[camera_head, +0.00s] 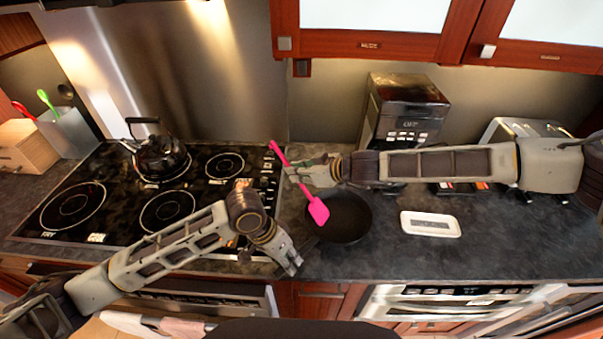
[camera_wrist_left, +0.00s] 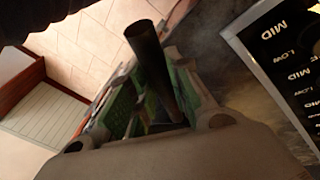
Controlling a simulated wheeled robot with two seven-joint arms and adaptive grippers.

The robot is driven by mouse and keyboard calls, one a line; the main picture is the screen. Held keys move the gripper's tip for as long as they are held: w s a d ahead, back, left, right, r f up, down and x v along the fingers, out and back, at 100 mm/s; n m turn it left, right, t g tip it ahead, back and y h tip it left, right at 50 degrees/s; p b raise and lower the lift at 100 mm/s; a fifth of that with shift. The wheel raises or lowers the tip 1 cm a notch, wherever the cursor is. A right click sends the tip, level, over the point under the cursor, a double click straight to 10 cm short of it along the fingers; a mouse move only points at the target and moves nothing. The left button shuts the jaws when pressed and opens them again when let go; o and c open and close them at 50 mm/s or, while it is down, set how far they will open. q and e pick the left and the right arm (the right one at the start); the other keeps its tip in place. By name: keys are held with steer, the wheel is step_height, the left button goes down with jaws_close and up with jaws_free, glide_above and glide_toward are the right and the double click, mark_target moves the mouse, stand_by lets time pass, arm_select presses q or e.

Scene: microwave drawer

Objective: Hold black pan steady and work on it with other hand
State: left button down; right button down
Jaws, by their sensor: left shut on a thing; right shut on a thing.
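The black pan (camera_head: 352,217) sits on the dark counter, right of the stovetop. My left gripper (camera_head: 290,262) is at the pan's front left, near the counter's front edge. It is shut on the pan's handle, a dark rod between its fingers in the left wrist view (camera_wrist_left: 150,62); in the head view the handle is mostly hidden. My right gripper (camera_head: 297,172) is above the back left of the pan and is shut on a pink spatula (camera_head: 317,209). The spatula's head points down over the pan's left part; I cannot tell whether it touches the pan.
The black stovetop (camera_head: 115,213) with a dark kettle (camera_head: 160,156) is at left. A white dish (camera_head: 431,224) lies right of the pan. A coffee machine (camera_head: 405,110) and a toaster (camera_head: 520,131) stand behind my right arm. The front right counter is clear.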

steer(key=shift+w+a, duration=0.15)
steer(key=shift+a, duration=0.25)
steer(key=shift+w+a+r, duration=0.25)
steer(key=shift+a+r, duration=0.15)
steer(key=shift+r, duration=1.1)
steer(key=shift+w+a+r, duration=0.3)
steer(key=shift+a+r, duration=0.15)
steer(key=shift+r, duration=1)
steer(key=shift+w+a+r, duration=0.25)
steer(key=shift+a+r, duration=0.15)
steer(key=shift+r, duration=1.1)
arm_select(q)
steer(key=c, duration=1.2)
jaws_free()
steer(key=shift+c, duration=0.2)
steer(key=v, duration=1.2)
steer(key=shift+d, duration=0.1)
